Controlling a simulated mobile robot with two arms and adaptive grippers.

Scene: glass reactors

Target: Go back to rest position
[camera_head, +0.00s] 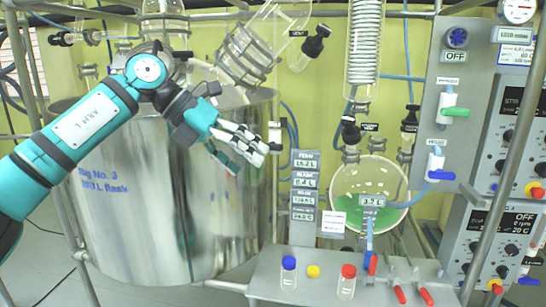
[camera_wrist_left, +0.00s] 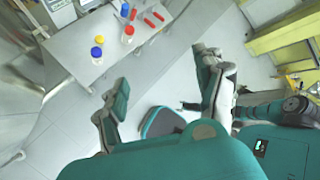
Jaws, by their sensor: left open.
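My left gripper (camera_head: 240,148) is in front of the large shiny metal vessel (camera_head: 150,210) in the head view, near its upper right side. Its arm comes in from the left. It is empty, with its fingers pointing right and slightly down. In the left wrist view the fingers of the left gripper (camera_wrist_left: 165,105) stand wide apart, with grey floor between and beyond them. I cannot tell from these views whether it touches the vessel. My right gripper is not in the head view.
A grey shelf (camera_head: 325,288) holds a blue-capped vial (camera_head: 288,273), a yellow cap (camera_head: 313,271), a red-capped vial (camera_head: 347,282) and several red-handled valves. A round flask with green liquid (camera_head: 365,200) hangs behind. Control panels (camera_head: 500,150) and metal poles stand at the right.

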